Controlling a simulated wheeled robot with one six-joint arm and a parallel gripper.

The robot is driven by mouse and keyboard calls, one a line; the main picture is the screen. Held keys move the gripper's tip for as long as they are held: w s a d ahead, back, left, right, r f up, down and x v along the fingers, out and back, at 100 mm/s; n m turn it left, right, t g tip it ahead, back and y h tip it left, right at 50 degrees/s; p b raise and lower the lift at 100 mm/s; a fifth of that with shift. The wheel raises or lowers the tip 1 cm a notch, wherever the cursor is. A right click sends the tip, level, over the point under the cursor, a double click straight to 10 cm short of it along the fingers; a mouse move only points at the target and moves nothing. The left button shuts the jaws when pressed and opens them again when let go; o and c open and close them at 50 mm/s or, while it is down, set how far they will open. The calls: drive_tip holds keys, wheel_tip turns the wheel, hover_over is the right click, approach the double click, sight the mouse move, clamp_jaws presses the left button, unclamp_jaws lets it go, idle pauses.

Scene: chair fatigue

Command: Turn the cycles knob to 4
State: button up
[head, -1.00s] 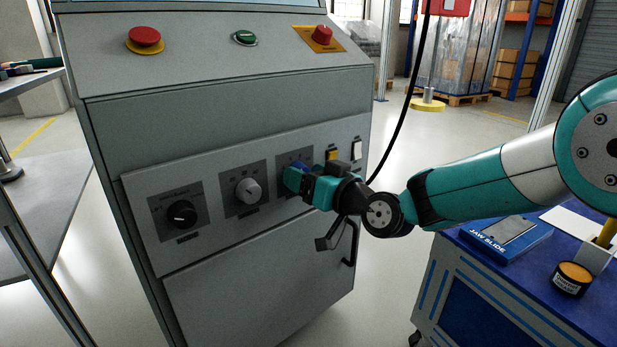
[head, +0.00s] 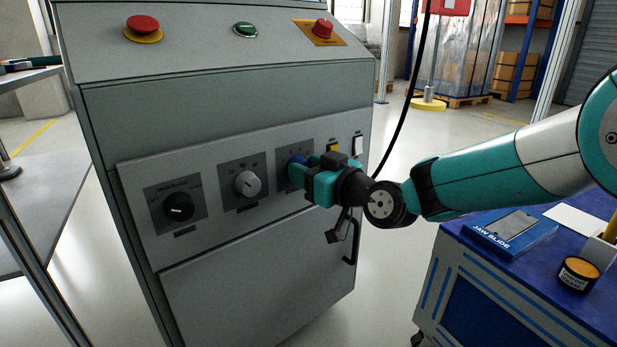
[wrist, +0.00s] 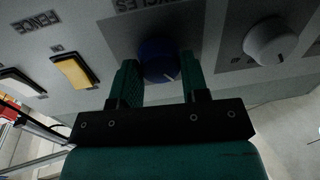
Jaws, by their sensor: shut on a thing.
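The cycles knob (wrist: 159,62) is blue with a pale pointer line, set on a dark plate on the machine's front panel. In the wrist view its pointer line aims toward the lower right of the picture. Part of the word "CYCLES" shows above it, cut off. My gripper (wrist: 159,80) has one green finger on each side of the knob and is shut on it. In the head view my gripper (head: 308,178) covers most of the knob (head: 296,170), and the scale numbers cannot be read.
A grey knob (head: 247,184) and a black knob (head: 180,207) sit left of it. A yellow switch (head: 334,148) and a white switch (head: 357,145) sit right of it. A blue cart (head: 470,265) stands at the lower right.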

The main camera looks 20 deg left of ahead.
drive_tip(key=n+b, duration=0.3)
drive_tip(key=n, duration=0.1)
drive_tip(key=shift+s+n, duration=0.1)
drive_tip(key=shift+n, duration=0.2)
idle(0.5)
drive_tip(key=o, duration=0.9)
drive_tip(key=v, duration=0.5)
drive_tip(key=p+v, duration=0.1)
drive_tip(key=v, duration=1.1)
drive_tip(key=shift+s+d+r+p, duration=0.15)
drive_tip(key=shift+s+r+p, duration=0.05)
drive_tip(key=shift+r+p, duration=0.15)
drive_tip(key=shift+r, duration=0.1)
